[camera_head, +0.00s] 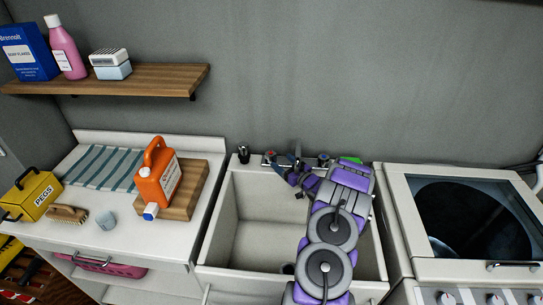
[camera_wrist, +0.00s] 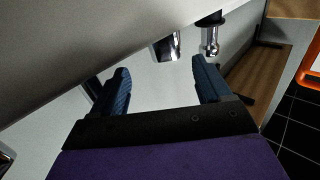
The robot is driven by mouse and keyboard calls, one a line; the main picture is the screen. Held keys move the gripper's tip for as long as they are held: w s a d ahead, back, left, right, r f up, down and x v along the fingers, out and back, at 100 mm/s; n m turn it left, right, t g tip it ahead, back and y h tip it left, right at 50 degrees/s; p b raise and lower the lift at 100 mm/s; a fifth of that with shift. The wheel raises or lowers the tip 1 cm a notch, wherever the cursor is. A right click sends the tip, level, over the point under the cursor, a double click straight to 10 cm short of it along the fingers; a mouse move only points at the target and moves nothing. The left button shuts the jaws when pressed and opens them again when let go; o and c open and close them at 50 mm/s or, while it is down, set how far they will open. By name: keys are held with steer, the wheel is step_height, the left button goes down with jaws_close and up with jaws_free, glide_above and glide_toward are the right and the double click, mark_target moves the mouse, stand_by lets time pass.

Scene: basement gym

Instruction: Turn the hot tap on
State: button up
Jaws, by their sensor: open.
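The pale sink (camera_head: 240,215) has small chrome taps along its back ledge. My gripper (camera_head: 287,164) is over the back of the sink, just right of the left tap. In the wrist view, my gripper (camera_wrist: 160,82) has its two blue fingers apart with nothing held. A chrome fitting (camera_wrist: 167,46), probably the left tap, shows ahead of the gap, apart from the fingers. My arm hides part of the ledge.
A small dark-topped chrome piece (camera_head: 243,154) stands at the ledge's left end. A washing machine (camera_head: 400,200) adjoins the sink's right.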

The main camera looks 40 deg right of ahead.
mark_target(272, 152)
steer(key=w, duration=0.3)
steer(key=shift+w+d+f, duration=0.15)
steer(key=shift+w+d, duration=0.15)
steer(key=shift+d, duration=0.05)
steer(key=w, duration=0.1)
steer(key=w+a, duration=0.1)
steer(key=w+b, duration=0.1)
steer(key=shift+w+a+r, duration=0.2)
steer(key=shift+a+r, duration=0.15)
steer(key=shift+r, duration=0.05)
steer(key=shift+w+r, duration=0.15)
steer(key=shift+w, duration=0.1)
steer(key=shift+w+d, duration=0.2)
steer(key=shift+d, duration=0.15)
steer(key=shift+d+f, duration=0.35)
steer(key=shift+d, duration=0.25)
steer(key=shift+a+r, duration=0.2)
steer(key=shift+a, duration=0.35)
steer(key=c, duration=0.5)
steer(key=shift+d, duration=0.1)
steer(key=c, duration=0.4)
steer(key=shift+c, duration=0.2)
